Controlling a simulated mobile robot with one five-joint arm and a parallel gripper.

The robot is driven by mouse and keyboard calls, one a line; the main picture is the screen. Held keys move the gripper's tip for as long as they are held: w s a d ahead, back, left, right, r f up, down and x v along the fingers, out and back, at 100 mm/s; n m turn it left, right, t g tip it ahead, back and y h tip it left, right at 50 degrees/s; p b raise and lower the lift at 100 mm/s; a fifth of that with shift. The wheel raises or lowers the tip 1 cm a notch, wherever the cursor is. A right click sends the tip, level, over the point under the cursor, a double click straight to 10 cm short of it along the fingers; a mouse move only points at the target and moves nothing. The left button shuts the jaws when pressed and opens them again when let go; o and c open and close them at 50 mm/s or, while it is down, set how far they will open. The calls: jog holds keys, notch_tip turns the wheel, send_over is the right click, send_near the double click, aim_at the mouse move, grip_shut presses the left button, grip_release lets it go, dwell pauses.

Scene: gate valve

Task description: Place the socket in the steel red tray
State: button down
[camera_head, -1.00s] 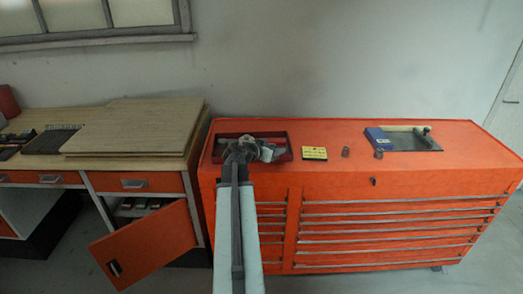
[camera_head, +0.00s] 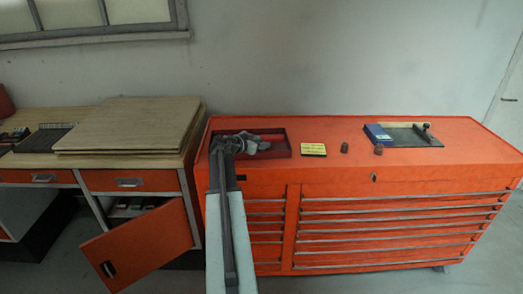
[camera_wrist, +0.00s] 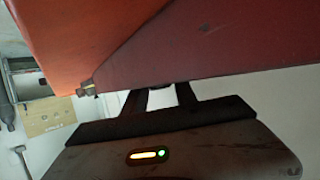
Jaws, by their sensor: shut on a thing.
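The red steel tray (camera_head: 280,146) lies at the left end of the orange tool chest top. My gripper (camera_head: 246,139) is at the left part of the tray, over it, and covers some of its inside. The thing between the jaws is mostly hidden, so I cannot make out the socket's shape there. Whether it touches the tray floor cannot be told.
On the orange chest (camera_head: 420,170), right of the tray, are a yellow box (camera_head: 313,149), two small dark cylindrical pieces (camera_head: 344,148) (camera_head: 379,149) and a blue box on a dark plate (camera_head: 410,138). A wooden-topped bench (camera_head: 130,115) stands left, its orange door open.

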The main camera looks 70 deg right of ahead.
jog(key=shift+r, duration=0.1)
jog(key=c, duration=1)
grip_release()
jog(key=shift+r+p, duration=0.1)
jog(key=shift+p, duration=0.2)
jog(key=p+v, duration=0.4)
jog(key=v, duration=0.8)
